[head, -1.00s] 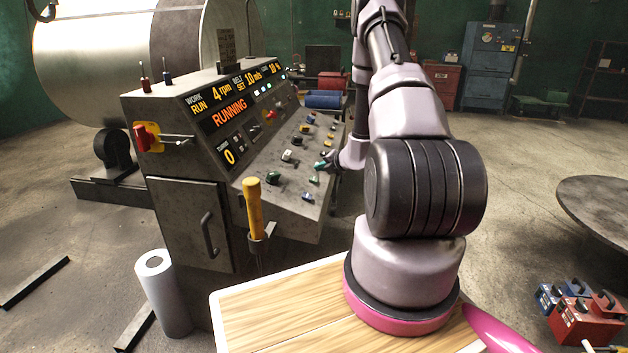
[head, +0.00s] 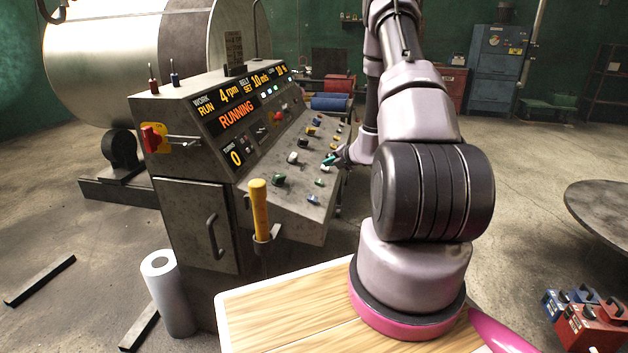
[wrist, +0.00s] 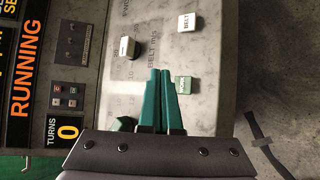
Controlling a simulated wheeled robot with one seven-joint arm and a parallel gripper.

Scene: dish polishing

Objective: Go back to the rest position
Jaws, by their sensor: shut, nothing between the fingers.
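My gripper (head: 334,161) is at the sloped face of the grey control console (head: 200,226), near its right side. In the wrist view my gripper's two green fingers (wrist: 165,88) are together with nothing between them. A green button (wrist: 183,85) shows just beside the fingertips, and a white knob (wrist: 127,47) and a white button marked BELT (wrist: 187,22) lie beyond. I cannot tell whether the fingers touch the panel. The console display (head: 237,113) reads RUNNING, and the turns counter (head: 236,157) reads 0.
A yellow-handled lever (head: 259,208) stands at the console's front. A white cylinder (head: 164,285) is on the floor at left, with a large metal drum (head: 120,60) behind. A round table (head: 600,212) and red and blue boxes (head: 585,322) are at right. Open floor lies between.

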